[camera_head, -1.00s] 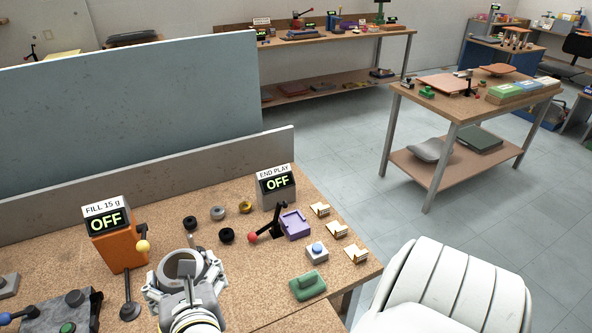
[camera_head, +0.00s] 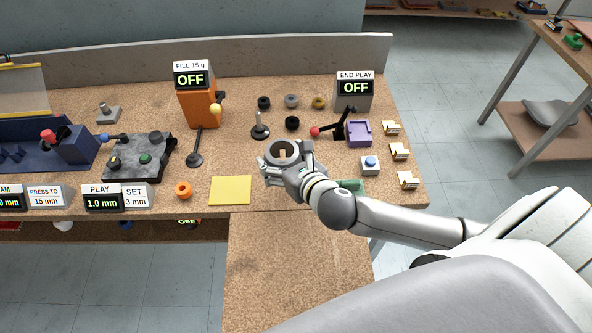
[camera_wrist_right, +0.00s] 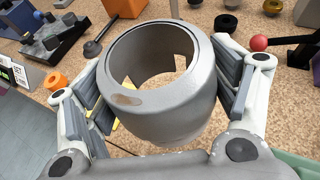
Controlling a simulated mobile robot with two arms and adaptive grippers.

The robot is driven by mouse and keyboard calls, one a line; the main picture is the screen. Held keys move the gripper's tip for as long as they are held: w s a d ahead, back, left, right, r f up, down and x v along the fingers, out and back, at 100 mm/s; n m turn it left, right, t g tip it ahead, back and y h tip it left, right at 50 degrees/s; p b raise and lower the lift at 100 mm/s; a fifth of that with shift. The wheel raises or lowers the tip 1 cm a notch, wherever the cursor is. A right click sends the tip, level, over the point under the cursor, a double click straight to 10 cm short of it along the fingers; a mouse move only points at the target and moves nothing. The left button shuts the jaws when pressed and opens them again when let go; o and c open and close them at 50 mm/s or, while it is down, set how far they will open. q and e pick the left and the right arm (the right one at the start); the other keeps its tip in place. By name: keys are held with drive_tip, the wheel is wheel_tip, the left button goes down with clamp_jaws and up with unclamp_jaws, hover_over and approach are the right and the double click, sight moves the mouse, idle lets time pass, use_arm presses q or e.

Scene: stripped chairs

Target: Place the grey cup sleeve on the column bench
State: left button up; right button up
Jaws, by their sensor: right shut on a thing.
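In the right wrist view the sleeve (camera_wrist_right: 165,110) fills the middle, with a finger pressed on each side. The bench shows through its opening. I cannot tell whether the sleeve touches the bench top. No label tells me which bench is the column bench. My left gripper is out of view.
A yellow sheet (camera_head: 230,190) and orange ring (camera_head: 183,190) lie left of the sleeve. A black-handled stand (camera_head: 260,128) is just behind it. The orange FILL unit (camera_head: 198,105), purple block (camera_head: 358,132) and blue-button box (camera_head: 370,165) stand around. The bench's front extension is bare.

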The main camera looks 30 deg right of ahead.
drive_tip(key=d+f, duration=0.2)
drive_tip(key=f, duration=0.2)
drive_tip(key=shift+w+d, duration=0.25)
drive_tip(key=shift+d, duration=0.15)
drive_tip(key=f, duration=0.3)
drive_tip(key=shift+d+f, duration=0.15)
drive_tip(key=shift+d, duration=0.25)
drive_tip(key=shift+a+f, duration=0.1)
drive_tip(key=shift+f, duration=0.15)
drive_tip(key=shift+f, duration=0.15)
drive_tip(key=o, duration=0.9)
drive_tip(key=shift+o, duration=0.3)
